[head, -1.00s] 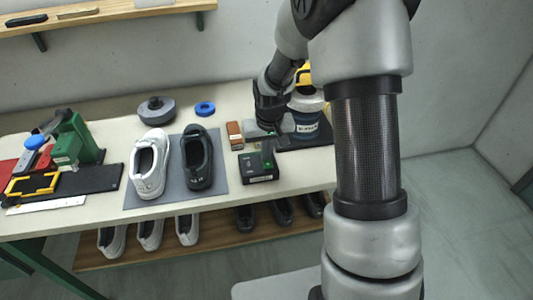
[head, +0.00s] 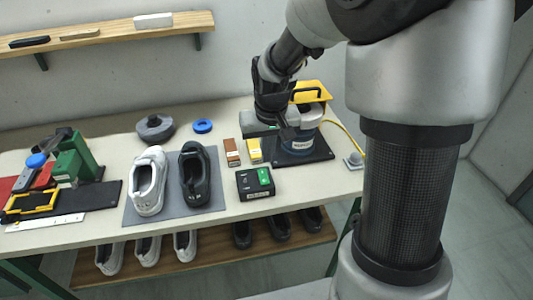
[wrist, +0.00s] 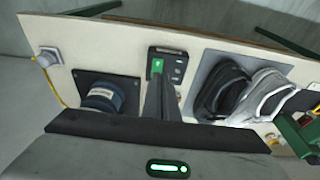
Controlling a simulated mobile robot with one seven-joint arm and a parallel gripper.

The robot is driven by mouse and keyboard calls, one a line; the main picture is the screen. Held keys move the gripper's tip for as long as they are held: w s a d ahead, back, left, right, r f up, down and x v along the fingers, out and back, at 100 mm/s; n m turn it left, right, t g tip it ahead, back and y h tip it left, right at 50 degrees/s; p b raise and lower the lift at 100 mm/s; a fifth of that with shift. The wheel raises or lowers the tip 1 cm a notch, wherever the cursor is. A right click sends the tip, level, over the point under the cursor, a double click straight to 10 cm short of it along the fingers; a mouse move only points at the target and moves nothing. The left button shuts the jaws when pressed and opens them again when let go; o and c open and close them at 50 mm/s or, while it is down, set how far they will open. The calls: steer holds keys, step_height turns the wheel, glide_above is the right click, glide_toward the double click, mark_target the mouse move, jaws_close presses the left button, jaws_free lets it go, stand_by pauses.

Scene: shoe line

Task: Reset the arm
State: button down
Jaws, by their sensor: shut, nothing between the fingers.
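My gripper (head: 272,132) is shut and empty. In the head view it hangs above the back right of the workbench, in front of the blue-and-white pot (head: 302,141) and partly hiding it. In the wrist view the shut fingers (wrist: 160,98) point away over the bench, just short of the black box with the green button (wrist: 166,66). That box also shows in the head view (head: 255,184), with a clear gap to the gripper. My arm rises at the right and hides part of the room there.
A white shoe (head: 149,183) and a black shoe (head: 195,177) stand on a grey mat (head: 216,190). Brown (head: 231,152) and yellow (head: 254,151) blocks lie near the gripper. A green machine (head: 73,160) stands left. Several shoes sit on the lower shelf (head: 210,249).

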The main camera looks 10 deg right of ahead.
steer(key=s+r+t+p, duration=0.2)
steer(key=s+r+t, duration=0.1)
steer(key=s+r, duration=1.4)
steer(key=s, duration=0.3)
steer(key=shift+s+d+r+p, duration=0.25)
steer(key=shift+s+d+p, duration=0.05)
steer(key=shift+s+d, duration=0.1)
steer(key=shift+d, duration=0.1)
